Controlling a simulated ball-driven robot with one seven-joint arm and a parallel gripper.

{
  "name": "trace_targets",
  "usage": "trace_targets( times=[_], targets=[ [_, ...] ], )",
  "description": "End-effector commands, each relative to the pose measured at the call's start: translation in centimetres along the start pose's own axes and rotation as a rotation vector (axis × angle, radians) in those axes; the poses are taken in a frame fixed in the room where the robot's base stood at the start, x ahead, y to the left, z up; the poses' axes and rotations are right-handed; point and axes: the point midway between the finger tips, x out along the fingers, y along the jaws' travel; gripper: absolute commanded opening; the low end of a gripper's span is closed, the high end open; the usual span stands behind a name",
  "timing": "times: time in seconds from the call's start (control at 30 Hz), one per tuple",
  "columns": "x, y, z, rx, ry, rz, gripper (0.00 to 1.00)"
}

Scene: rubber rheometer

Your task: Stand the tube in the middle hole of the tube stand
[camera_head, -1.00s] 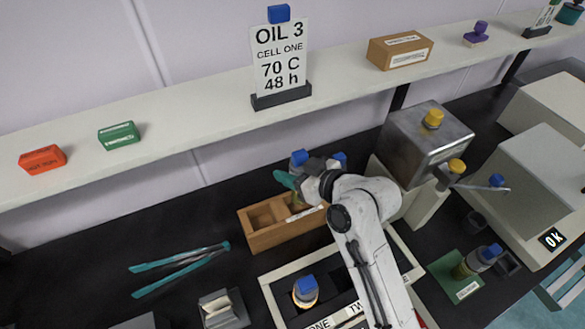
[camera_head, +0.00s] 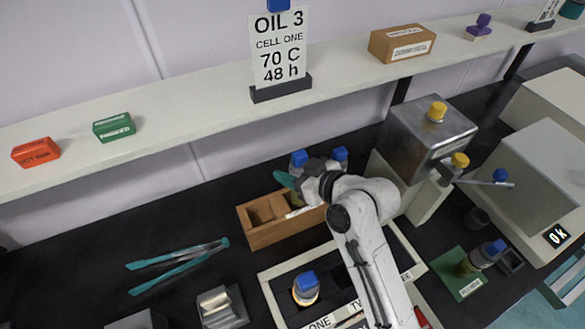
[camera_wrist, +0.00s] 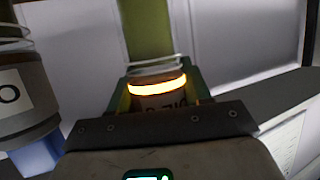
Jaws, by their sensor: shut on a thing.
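My gripper (camera_head: 301,183) is over the wooden box (camera_head: 262,240) at the back of the bench. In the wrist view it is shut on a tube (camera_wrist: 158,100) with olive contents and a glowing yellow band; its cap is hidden. Two blue caps (camera_head: 299,158) (camera_head: 340,153) show beside my gripper in the head view; I cannot tell which is the held tube's. The tube stand (camera_head: 268,293) is a cream-framed rack with ONE, TWO and THREE labels. A blue-capped tube (camera_head: 306,286) stands at ONE. My arm covers the middle hole.
Another tube (camera_wrist: 20,95) with a label and blue cap is close to the left of the held one in the wrist view. Teal tongs (camera_head: 178,266) lie at left. A metal tank (camera_head: 428,140) stands at right. A capped bottle (camera_head: 483,258) is on a green mat (camera_head: 468,288).

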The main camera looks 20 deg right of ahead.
Motion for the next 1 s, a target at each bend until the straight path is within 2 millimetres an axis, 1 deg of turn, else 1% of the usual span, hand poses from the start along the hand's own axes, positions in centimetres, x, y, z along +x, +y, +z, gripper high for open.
trace_targets(
  times=[0.1, 0.77, 0.8, 1.0],
  targets=[
    [0.3, 0.0, 0.7, 0.000, 0.001, 0.000, 0.00],
    [1.4, 0.0, 3.3, -0.001, 0.001, 0.001, 0.00],
    [1.3, 0.0, 3.1, -0.001, 0.002, 0.001, 0.52],
    [1.3, 0.0, 3.1, 0.000, 0.001, 0.000, 0.71]
  ],
)
